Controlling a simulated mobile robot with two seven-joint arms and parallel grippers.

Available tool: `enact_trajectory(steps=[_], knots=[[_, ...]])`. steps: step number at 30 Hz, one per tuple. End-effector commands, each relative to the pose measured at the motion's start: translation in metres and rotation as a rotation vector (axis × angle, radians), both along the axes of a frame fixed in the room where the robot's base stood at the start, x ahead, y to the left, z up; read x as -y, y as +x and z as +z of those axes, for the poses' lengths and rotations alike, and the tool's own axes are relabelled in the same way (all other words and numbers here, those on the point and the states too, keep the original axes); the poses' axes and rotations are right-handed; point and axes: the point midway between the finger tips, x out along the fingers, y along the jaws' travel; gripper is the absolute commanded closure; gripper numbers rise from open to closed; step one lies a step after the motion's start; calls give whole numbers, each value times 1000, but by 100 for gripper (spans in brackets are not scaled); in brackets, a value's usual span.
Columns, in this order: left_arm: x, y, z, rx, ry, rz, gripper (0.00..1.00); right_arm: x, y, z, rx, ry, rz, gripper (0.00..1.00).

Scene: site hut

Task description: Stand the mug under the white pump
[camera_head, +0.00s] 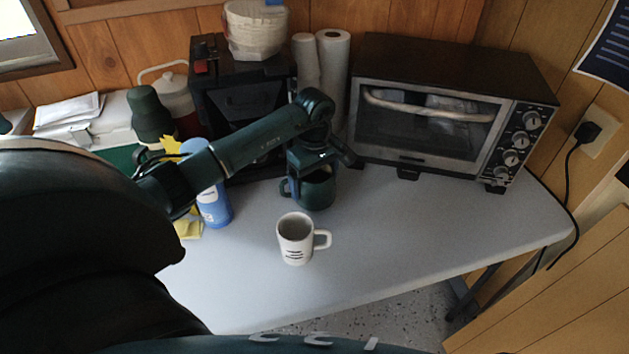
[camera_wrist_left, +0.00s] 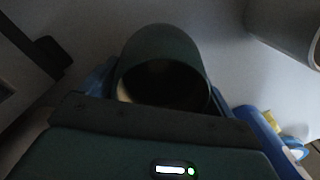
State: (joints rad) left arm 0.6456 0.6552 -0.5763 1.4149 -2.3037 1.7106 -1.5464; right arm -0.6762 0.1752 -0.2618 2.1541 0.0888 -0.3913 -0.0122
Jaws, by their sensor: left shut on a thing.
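A dark green mug (camera_head: 316,192) is held upright by my left gripper (camera_head: 314,166), with its handle to the left in the head view. The gripper is shut on it from above and hides part of its rim. The mug is at the table surface in front of the black machine; I cannot tell whether it touches. In the left wrist view the green mug (camera_wrist_left: 160,48) shows its dark opening towards the gripper (camera_wrist_left: 160,105). A white mug (camera_head: 295,240) stands nearer the front, apart from the green one. I cannot make out a white pump for sure.
A black machine (camera_head: 246,108) and a toaster oven (camera_head: 430,125) stand at the back of the grey table (camera_head: 420,220). A blue bottle (camera_head: 216,207) stands left of the green mug. A red and white jug (camera_head: 176,100) is at the back left. The table's right front is clear.

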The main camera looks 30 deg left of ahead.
Motion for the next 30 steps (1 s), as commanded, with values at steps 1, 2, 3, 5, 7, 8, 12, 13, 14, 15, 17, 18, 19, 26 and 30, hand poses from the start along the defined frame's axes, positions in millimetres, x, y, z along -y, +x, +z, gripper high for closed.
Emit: enact_trajectory(steps=[1,2,3,5,7,8,12,13,14,15,17,18,19,26,30], knots=[[1,0,-6,0,-3,0,42,0,0,0,-2,-1,1,64],[1,0,-8,2,-2,0,42,0,0,0,-2,-2,0,64],[0,0,-9,3,-1,0,42,0,0,-1,-2,-2,0,64],[0,1,-9,4,0,0,42,0,0,-1,-2,-2,0,64],[0,1,-8,3,0,0,42,1,0,-1,-3,-3,0,64],[0,1,-8,3,0,0,42,1,0,-1,-3,-3,0,64],[0,1,-12,3,0,-1,42,1,-1,-6,-4,-1,-1,64],[0,1,-13,3,0,-2,42,1,-1,-7,-5,1,-1,64],[0,0,-12,1,0,-2,9,1,0,-5,-5,1,-1,64],[0,0,-12,1,0,-2,6,1,0,-4,-5,1,-1,64],[0,0,-12,1,0,-2,1,1,0,-4,-4,1,-2,64],[0,0,-12,1,0,-2,0,1,0,-4,-4,1,-2,64],[0,0,-12,1,0,-2,0,1,0,-4,-3,1,-2,64],[0,0,-8,2,-1,-1,0,1,0,2,0,1,-3,64],[-1,1,8,5,3,-2,0,1,0,0,1,-2,-2,64]])
